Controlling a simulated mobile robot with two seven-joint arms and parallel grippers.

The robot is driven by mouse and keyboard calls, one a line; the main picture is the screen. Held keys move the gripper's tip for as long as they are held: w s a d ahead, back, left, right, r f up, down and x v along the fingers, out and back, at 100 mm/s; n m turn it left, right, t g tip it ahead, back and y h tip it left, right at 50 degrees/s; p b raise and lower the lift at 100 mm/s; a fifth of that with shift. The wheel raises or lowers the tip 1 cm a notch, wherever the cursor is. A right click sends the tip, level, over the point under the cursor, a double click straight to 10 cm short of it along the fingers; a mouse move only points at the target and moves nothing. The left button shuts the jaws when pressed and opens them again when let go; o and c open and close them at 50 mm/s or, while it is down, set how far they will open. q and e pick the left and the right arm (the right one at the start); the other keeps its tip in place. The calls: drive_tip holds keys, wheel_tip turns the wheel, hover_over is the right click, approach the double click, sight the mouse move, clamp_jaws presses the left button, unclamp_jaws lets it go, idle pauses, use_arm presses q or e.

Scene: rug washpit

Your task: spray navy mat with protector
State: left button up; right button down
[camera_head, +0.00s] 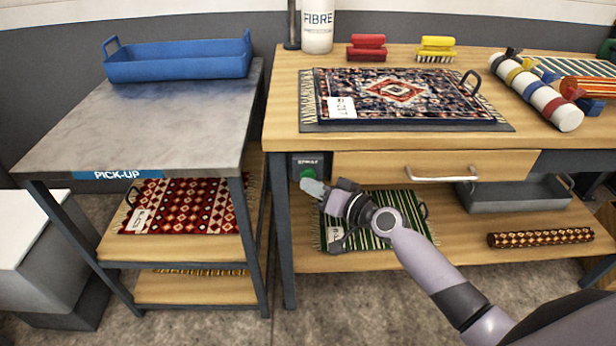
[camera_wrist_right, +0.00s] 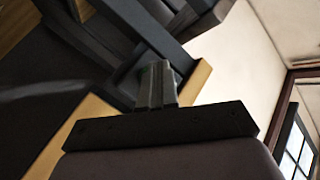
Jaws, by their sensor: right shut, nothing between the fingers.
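The navy mat (camera_head: 440,92), with a red and white diamond in its middle and a white tag, lies flat on a dark board (camera_head: 470,125) on the wooden bench. A small dark box with a green button (camera_head: 307,173) is fixed under the bench's front left edge; its label is too small to read surely. My right gripper (camera_head: 311,187) is shut and empty, its fingertips just below the button in the picture; I cannot tell if they touch it. The right wrist view shows the shut fingers (camera_wrist_right: 157,85) close up. My left gripper is not in view.
A white FIBRE container (camera_head: 317,28), two brushes (camera_head: 436,49) and a striped roll (camera_head: 535,92) stand or lie on the bench. A drawer handle (camera_head: 441,174) sticks out in front. A PICK-UP table (camera_head: 180,125) with a blue tray (camera_head: 178,62) stands left. A green striped mat (camera_head: 395,212) lies below.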

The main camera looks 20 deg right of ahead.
drive_tip(key=shift+w+d, duration=0.15)
drive_tip(key=shift+w, duration=0.25)
idle(0.8)
drive_tip(key=shift+r, duration=0.1)
idle(0.9)
drive_tip(key=shift+s+a, duration=0.3)
drive_tip(key=shift+s, duration=0.65)
drive_tip(key=s+p, duration=0.1)
drive_tip(key=s, duration=0.1)
drive_tip(key=s+a+p, duration=0.1)
drive_tip(key=s, duration=0.2)
drive_tip(key=shift+a, duration=0.2)
drive_tip(key=shift+w, duration=0.1)
